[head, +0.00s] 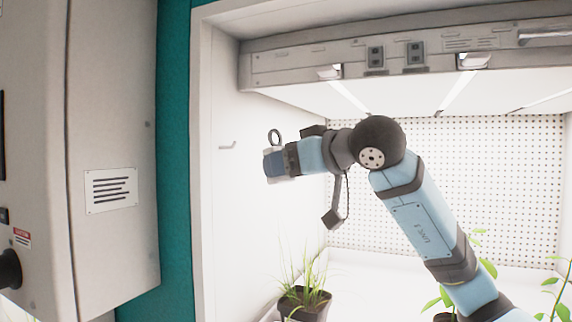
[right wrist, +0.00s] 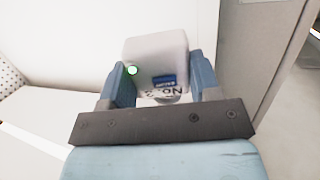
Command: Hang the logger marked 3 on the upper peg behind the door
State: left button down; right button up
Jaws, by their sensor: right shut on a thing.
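My right gripper (head: 273,163) is inside the chamber, near its left side wall. In the right wrist view the gripper (right wrist: 160,85) is shut on a pale, rounded box, the logger (right wrist: 157,50). The logger shows a green light and a label reading "No. 3", upside down in that view. In the head view a dark ring (head: 275,137) stands up above the held logger, most of which the fingers hide. A small pale peg (head: 227,146) sticks out of the left wall, left of the gripper and apart from it. Only one peg shows. My left gripper is out of view.
A lamp housing (head: 390,55) spans the chamber top above my arm. A potted grassy plant (head: 304,300) stands below the gripper, with leafy plants to the right. The perforated back wall (head: 500,180) is behind. A grey cabinet (head: 110,130) stands at the left, outside the opening.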

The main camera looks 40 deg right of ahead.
jog(key=shift+w+a+r, duration=0.1)
jog(key=shift+a, duration=0.1)
jog(key=shift+w+a, duration=0.35)
jog(key=shift+p+x, duration=0.45)
jog(key=shift+x, duration=0.35)
jog(key=shift+w+a+p, duration=0.3)
jog(key=shift+w+a, duration=0.2)
jog(key=shift+w, duration=0.3)
jog(key=shift+w+a+p, duration=0.25)
jog(key=shift+w+a, duration=0.3)
jog(key=shift+w, duration=0.2)
jog(key=shift+w+a+p, duration=0.3)
jog(key=shift+w+a, duration=0.2)
jog(key=shift+w, duration=0.3)
jog(key=shift+w+f+b, duration=0.15)
jog(key=shift+f+b, duration=0.15)
jog(key=shift+f, duration=0.2)
jog(key=shift+w+a+f, duration=0.3)
jog(key=shift+w+f, duration=0.05)
jog(key=shift+w, duration=0.15)
jog(key=shift+s, duration=0.1)
jog(key=o, duration=1)
